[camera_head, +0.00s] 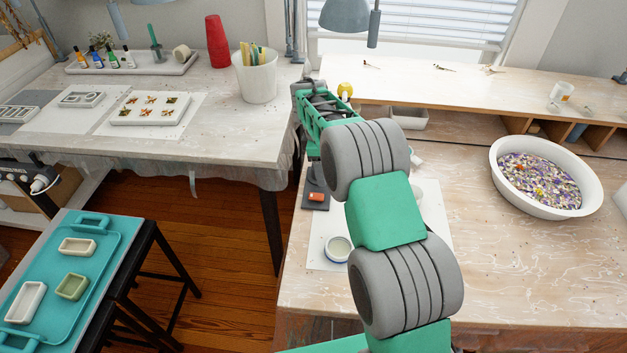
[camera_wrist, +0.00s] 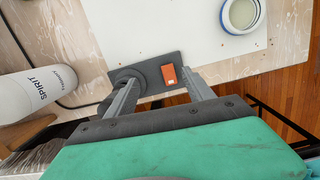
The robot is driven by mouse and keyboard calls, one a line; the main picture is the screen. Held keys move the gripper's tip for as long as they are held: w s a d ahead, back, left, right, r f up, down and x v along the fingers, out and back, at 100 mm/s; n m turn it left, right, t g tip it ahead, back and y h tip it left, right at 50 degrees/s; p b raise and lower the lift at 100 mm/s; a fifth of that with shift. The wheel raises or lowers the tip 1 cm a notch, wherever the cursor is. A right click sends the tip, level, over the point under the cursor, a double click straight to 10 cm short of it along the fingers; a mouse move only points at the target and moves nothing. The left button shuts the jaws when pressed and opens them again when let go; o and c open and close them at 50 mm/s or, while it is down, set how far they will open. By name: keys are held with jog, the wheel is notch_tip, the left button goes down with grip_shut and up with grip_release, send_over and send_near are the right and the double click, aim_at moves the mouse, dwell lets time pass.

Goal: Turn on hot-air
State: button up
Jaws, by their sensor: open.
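The hot-air unit shows as a dark grey base plate (camera_head: 315,205) on the workbench, with an orange switch (camera_head: 317,197) on it. In the wrist view the plate (camera_wrist: 150,88) and the orange switch (camera_wrist: 169,75) lie beyond my fingers. A round dark part on the plate is partly behind the left finger. My gripper (camera_wrist: 160,79) is open and empty. In the picture, the switch appears between its two fingertips, nearer the right one. I cannot tell how far above the plate the fingertips are. In the head view, my arm hides part of the area around the unit.
A small cup (camera_head: 338,249) with a blue base stands on a white sheet (camera_head: 436,222) near the plate. A white bottle marked SPIRIT (camera_wrist: 35,90) stands close to my gripper's left. A large white bowl of petals (camera_head: 497,180) sits at right. The bench's front right is clear.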

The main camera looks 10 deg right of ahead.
jog(key=shift+o, duration=0.2)
jog(key=shift+y, duration=0.3)
jog(key=d, duration=0.1)
jog(key=s+d+r, duration=0.1)
jog(key=d, duration=0.2)
jog(key=shift+s+d+r+p, duration=0.1)
jog(key=shift+s+r+p, duration=0.15)
jog(key=shift+p, duration=0.1)
jog(key=m+y, duration=0.2)
jog(key=m, duration=1.5)
send_near(316, 196)
jog(key=shift+s+t, duration=0.2)
jog(key=shift+t, duration=0.1)
jog(key=shift+f, duration=0.1)
jog(key=f, duration=0.5)
jog(key=f+p, duration=0.1)
jog(key=f, duration=0.1)
jog(key=shift+w+a+f, duration=0.1)
jog(key=shift+a+f, duration=0.1)
jog(key=shift+a, duration=0.15)
jog(key=c, duration=1.4)
